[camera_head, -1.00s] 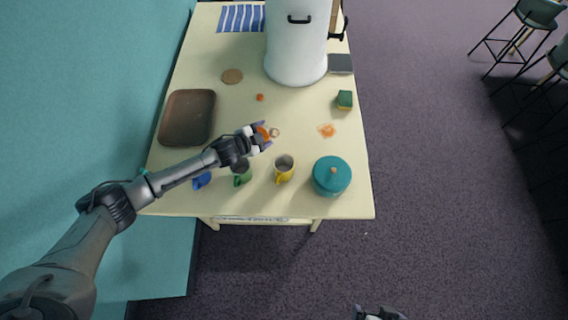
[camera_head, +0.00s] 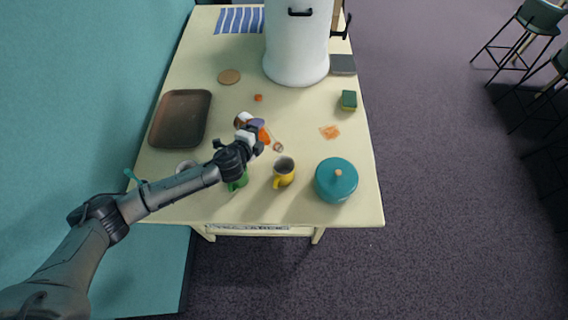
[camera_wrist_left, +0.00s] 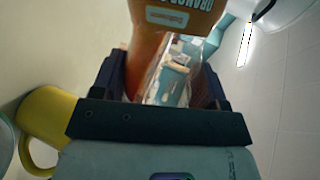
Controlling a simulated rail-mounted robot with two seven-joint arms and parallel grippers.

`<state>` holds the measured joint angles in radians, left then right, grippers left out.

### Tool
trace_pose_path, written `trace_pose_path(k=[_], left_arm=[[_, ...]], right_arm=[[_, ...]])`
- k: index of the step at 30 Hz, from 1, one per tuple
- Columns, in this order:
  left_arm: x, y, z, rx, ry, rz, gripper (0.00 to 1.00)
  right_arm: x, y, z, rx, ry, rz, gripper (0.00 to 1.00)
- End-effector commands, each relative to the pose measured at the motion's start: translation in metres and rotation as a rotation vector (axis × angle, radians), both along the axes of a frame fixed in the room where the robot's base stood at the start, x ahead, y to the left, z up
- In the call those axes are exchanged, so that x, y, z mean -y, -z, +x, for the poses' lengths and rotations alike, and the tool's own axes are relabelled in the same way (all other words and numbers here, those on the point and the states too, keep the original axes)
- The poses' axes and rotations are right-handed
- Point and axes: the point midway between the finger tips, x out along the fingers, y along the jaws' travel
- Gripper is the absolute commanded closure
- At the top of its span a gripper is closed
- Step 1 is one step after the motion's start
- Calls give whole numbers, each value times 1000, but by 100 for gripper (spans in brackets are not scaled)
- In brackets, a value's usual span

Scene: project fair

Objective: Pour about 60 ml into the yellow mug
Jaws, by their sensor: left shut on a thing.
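The yellow mug (camera_head: 283,179) stands upright near the front edge of the table; it also shows at the left of the left wrist view (camera_wrist_left: 48,118). My left gripper (camera_head: 256,136) is shut on an orange bottle (camera_head: 264,136), above the table and up-left of the mug. The bottle is tilted, with its narrow end toward the mug and apart from it in the picture. In the left wrist view the labelled orange bottle (camera_wrist_left: 170,45) sits between the fingers. No stream of liquid is visible. The mug's fill level cannot be told. My right gripper is out of view.
A green mug (camera_head: 238,184) stands left of the yellow mug, partly behind my left arm. A teal lidded pot (camera_head: 336,182) stands to its right. A brown tray (camera_head: 154,132), an orange patch (camera_head: 329,132), a sponge (camera_head: 348,100) and a large white container (camera_head: 296,55) are farther back.

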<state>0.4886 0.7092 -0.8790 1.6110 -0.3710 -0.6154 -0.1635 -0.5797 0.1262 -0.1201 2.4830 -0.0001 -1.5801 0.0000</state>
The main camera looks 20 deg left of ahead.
Motion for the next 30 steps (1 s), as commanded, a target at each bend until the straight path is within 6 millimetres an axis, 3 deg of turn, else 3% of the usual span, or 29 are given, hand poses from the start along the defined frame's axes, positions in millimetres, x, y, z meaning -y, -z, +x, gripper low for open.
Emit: trace_pose_path(k=[30], left_arm=[[1,13,0,71,-1,155,61]], right_arm=[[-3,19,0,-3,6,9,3]])
